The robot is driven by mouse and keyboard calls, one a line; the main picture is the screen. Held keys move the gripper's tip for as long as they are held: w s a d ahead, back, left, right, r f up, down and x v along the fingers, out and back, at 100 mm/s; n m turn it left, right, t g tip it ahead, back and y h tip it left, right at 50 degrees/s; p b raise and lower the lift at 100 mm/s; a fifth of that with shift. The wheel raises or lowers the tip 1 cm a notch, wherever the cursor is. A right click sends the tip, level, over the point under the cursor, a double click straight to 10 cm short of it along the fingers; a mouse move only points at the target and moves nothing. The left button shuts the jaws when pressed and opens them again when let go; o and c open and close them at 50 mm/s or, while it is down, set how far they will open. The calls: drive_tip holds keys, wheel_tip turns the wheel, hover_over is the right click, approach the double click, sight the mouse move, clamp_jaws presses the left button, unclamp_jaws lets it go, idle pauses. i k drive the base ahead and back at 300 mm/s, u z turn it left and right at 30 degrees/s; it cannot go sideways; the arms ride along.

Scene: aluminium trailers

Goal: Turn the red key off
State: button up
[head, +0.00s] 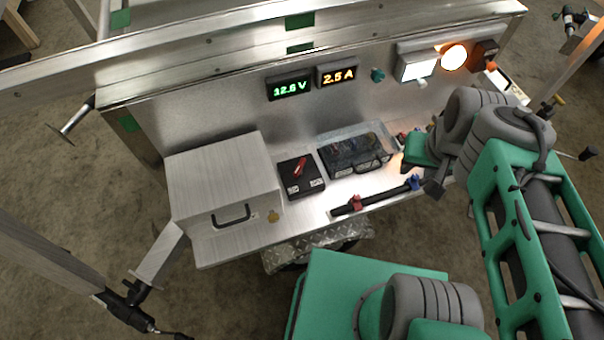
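The red key (300,168) sits on top of a small black square switch box (302,186) on the trailer's metal shelf. Its handle is tilted, pointing up and to the right in the head view. My gripper (411,178) is at the right part of the shelf, to the right of the key and well apart from it. The fingers are small and partly hidden by my arm, so I cannot tell whether they are open or shut.
A metal box with a black handle (222,186) stands left of the switch. A dark battery in a clear case (355,153) stands between the switch and my gripper. A black bar with red and blue clamps (378,199) lies along the front edge. Lit displays (289,88) show 12.6 V and 2.5 A.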

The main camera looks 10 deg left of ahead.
sight(298, 171)
drive_tip(key=u, duration=1)
drive_tip(key=k, duration=0.3)
drive_tip(key=u, duration=0.05)
drive_tip(key=i, duration=0.3)
